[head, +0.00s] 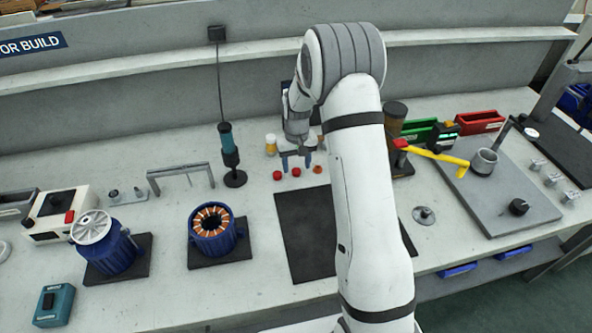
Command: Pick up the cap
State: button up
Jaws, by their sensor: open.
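My gripper (296,163) is open, its two fingers pointing down near the back of the bench. Just in front of and below it are two small red round pieces, one at the left (277,175) and one near the middle (296,172). A small orange-red round piece (317,169) lies to their right. I cannot tell which piece is the cap. The gap between the fingers looks empty, and contact with the pieces cannot be made out. A grey round disc with a knob (424,215) lies right of my arm, far from my gripper.
A small yellow bottle (270,146) stands just left of my gripper. A teal-and-black hanging tool (229,152) stands further left. A dark mat (300,225) lies in front. Blue motor housings (212,232) are at left; a yellow-handled tool (437,156) and grey plate (480,210) at right.

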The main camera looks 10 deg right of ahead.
aim_at(297, 171)
notch_tip(297, 171, down, 2)
jog(key=shift+f, duration=0.1)
jog(key=c, duration=0.9)
notch_tip(297, 171, up, 10)
jog(key=shift+r+b, duration=0.1)
jog(key=shift+b, duration=0.35)
